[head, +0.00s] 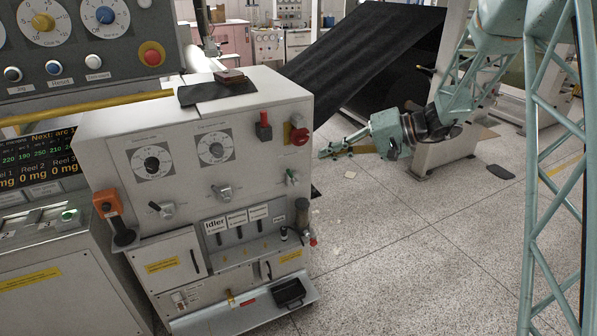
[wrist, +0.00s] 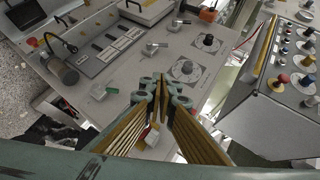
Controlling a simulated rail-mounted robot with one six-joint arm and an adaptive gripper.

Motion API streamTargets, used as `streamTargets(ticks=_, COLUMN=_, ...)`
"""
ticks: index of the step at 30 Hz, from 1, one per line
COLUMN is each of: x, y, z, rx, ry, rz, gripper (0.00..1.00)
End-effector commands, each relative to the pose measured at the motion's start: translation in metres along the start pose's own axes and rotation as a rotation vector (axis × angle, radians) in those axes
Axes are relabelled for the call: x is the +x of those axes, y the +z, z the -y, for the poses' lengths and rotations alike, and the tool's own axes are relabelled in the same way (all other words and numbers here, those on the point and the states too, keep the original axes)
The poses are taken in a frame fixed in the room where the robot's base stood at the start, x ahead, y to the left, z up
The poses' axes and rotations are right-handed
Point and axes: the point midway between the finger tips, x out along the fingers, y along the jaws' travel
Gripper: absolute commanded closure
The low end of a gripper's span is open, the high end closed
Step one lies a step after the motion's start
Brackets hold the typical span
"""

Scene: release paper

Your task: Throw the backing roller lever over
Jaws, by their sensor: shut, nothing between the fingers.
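The backing roller lever appears to be one of the three small levers (head: 240,234) in the recess on the front of the grey cabinet (head: 190,120). Labels sit above them; "Idler" is readable at the left, the other two are too small to be sure of. The labelled panel also shows at upper left in the wrist view (wrist: 120,44). My gripper (head: 322,152) is to the right of the cabinet, apart from the levers. Its fingers (wrist: 155,84) are shut and empty in the wrist view, hanging over the cabinet front.
The cabinet front also carries two dials (head: 216,147), a red-topped switch (head: 264,126), a red knob (head: 299,134) and a dark cylinder (head: 302,212). A control console (head: 90,40) stands at the left. Black sheet (head: 360,50) slopes behind. Speckled floor (head: 400,250) at the right is mostly clear.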

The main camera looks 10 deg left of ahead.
Motion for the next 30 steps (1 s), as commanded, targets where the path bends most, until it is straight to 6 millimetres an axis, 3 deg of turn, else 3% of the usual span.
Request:
streamTargets(ticks=15, x=0.033, y=-0.064, z=-0.072, rx=0.004, ry=-0.083, rz=-0.126, gripper=1.00)
streamTargets(ticks=30, x=0.060, y=-0.112, z=-0.155, rx=0.003, ry=-0.129, rz=-0.266, gripper=1.00)
